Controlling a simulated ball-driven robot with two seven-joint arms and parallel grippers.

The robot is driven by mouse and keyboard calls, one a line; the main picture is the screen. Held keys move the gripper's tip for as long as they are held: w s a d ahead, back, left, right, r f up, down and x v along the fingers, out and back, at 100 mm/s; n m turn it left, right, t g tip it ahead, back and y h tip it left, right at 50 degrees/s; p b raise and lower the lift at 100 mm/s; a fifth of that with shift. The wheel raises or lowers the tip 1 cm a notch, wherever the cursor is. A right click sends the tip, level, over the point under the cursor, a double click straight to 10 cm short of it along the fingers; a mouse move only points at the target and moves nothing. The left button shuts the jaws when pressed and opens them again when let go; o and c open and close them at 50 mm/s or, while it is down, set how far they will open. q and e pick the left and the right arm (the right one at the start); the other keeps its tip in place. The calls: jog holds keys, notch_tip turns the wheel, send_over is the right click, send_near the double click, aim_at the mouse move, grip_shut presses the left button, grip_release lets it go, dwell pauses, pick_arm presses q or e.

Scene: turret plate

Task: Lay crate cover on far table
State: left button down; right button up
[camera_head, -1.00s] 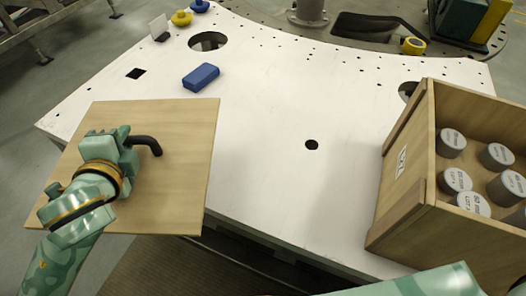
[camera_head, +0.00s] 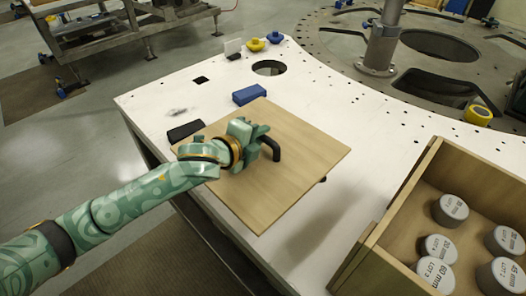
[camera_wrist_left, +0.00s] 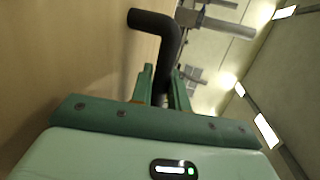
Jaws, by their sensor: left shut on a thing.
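The crate cover is a flat square wooden board (camera_head: 300,150) with a bent black handle (camera_head: 272,147). My left gripper (camera_head: 252,143) is shut on the handle, which also shows between the fingers in the left wrist view (camera_wrist_left: 160,75). The cover hangs over the white table (camera_head: 345,110), with a shadow on the tabletop beside it; the gap beneath is hard to judge. The wooden crate (camera_head: 395,200) stands open at the right with several grey labelled cylinders (camera_head: 450,210) inside. My right gripper is not in view.
A blue block (camera_head: 249,94) lies just beyond the cover and a dark flat block (camera_head: 185,131) lies by its left corner. Blue and yellow knobs (camera_head: 255,44) stand at the far edge near a round hole (camera_head: 268,68). A metal frame table (camera_head: 125,35) stands at the back left.

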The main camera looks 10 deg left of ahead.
aim_at(263, 146)
pick_arm(q)
jog(key=w+f+b, duration=0.1)
jog(key=w+f, duration=0.3)
jog(key=shift+f+b, duration=0.25)
jog(key=shift+b, duration=0.15)
jog(key=shift+w+a+f, duration=0.15)
jog(key=shift+w+f, duration=0.4)
notch_tip(263, 146, down, 3)
jog(key=shift+f+b, duration=0.15)
jog(key=shift+b, duration=0.75)
jog(key=c, duration=1.7)
grip_release()
jog(key=shift+f, duration=0.2)
jog(key=o, duration=0.4)
jog(key=shift+c, duration=0.2)
